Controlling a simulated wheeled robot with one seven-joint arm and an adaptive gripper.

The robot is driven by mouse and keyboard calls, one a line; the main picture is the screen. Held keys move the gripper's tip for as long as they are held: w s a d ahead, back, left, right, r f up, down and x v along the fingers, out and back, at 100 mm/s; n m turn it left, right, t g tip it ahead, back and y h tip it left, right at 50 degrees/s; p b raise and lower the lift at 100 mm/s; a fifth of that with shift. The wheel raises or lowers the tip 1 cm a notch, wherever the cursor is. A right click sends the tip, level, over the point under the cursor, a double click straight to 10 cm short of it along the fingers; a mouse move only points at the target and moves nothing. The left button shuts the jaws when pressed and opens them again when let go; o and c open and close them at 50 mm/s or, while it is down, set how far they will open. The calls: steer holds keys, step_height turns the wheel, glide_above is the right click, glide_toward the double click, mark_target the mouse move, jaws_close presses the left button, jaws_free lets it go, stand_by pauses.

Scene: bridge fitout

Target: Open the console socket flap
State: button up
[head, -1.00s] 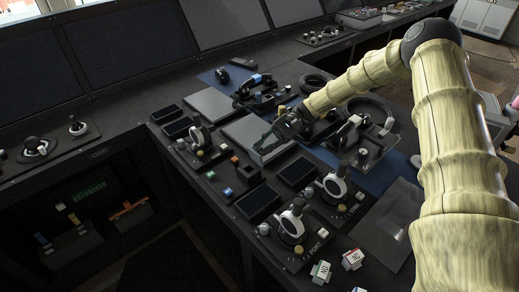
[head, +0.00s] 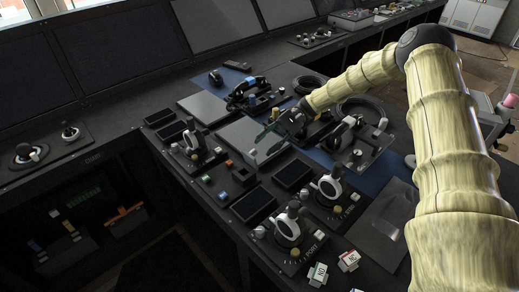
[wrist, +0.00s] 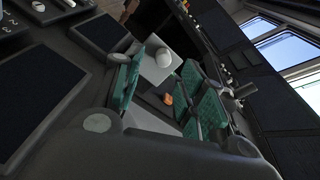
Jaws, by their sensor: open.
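My gripper (head: 272,137) hangs over the middle of the console, above the right side of a flat grey panel (head: 240,132). In the wrist view its two fingers with green pads (wrist: 168,92) stand apart, with nothing held between them. Past the fingertips a pale grey block (wrist: 153,70) with a white rounded knob (wrist: 163,57) shows, and a small orange piece (wrist: 168,99) lies in the gap. I cannot tell for certain which part is the socket flap or whether it is open; the gripper partly hides this area.
Lever units (head: 288,229) with white rings stand at the console's near edge. A black handset (head: 246,88) and a coiled dark cable (head: 362,108) lie on the far side. Dark screens (head: 212,22) rise along the back. A flat grey plate (head: 390,212) is near my arm.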

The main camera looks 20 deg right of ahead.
steer(key=v, duration=0.7)
steer(key=shift+d, duration=0.1)
